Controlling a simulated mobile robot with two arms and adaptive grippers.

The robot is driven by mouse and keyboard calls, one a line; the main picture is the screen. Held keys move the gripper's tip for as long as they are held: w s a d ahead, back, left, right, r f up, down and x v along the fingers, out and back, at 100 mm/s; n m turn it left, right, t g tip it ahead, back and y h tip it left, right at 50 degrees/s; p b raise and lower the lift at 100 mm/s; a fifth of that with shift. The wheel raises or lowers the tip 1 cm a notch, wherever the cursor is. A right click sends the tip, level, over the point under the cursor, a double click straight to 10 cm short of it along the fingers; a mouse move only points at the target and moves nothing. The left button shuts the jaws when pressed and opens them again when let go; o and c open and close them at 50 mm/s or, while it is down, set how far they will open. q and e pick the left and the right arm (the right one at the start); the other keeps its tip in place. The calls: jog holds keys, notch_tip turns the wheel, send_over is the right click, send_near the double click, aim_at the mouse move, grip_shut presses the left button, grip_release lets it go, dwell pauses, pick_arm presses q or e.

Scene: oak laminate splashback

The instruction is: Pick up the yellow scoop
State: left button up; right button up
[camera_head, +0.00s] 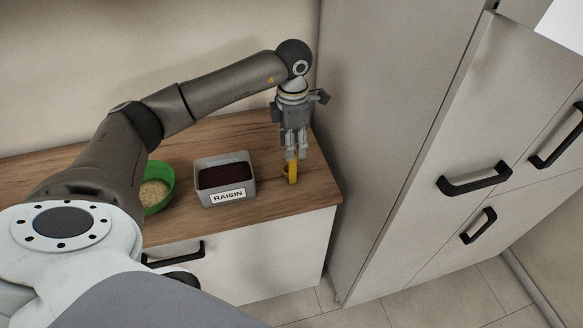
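The yellow scoop (293,171) is at the right end of the wooden counter, just right of the raisin container. Only part of it shows below my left gripper (293,154). The gripper points down from above, and its fingers overlap the top of the scoop. The fingertips look close together at the scoop, but I cannot tell whether they press on it. I cannot tell whether the scoop rests on the counter or is slightly raised. My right gripper is not in view.
A grey container labelled RAISIN (226,179) holds dark contents, left of the scoop. A green bowl (158,186) with pale grains stands further left, partly behind my arm. The wooden counter (270,207) ends near a tall pale cabinet (400,120) on the right.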

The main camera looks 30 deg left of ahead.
aim_at(291, 162)
pick_arm(q)
notch_tip(291, 162, down, 2)
jog(key=shift+s+f+p, duration=0.1)
jog(key=shift+f+p, duration=0.1)
jog(key=shift+p, duration=0.2)
jog(key=shift+f, duration=0.55)
jog(key=c, duration=0.5)
grip_shut()
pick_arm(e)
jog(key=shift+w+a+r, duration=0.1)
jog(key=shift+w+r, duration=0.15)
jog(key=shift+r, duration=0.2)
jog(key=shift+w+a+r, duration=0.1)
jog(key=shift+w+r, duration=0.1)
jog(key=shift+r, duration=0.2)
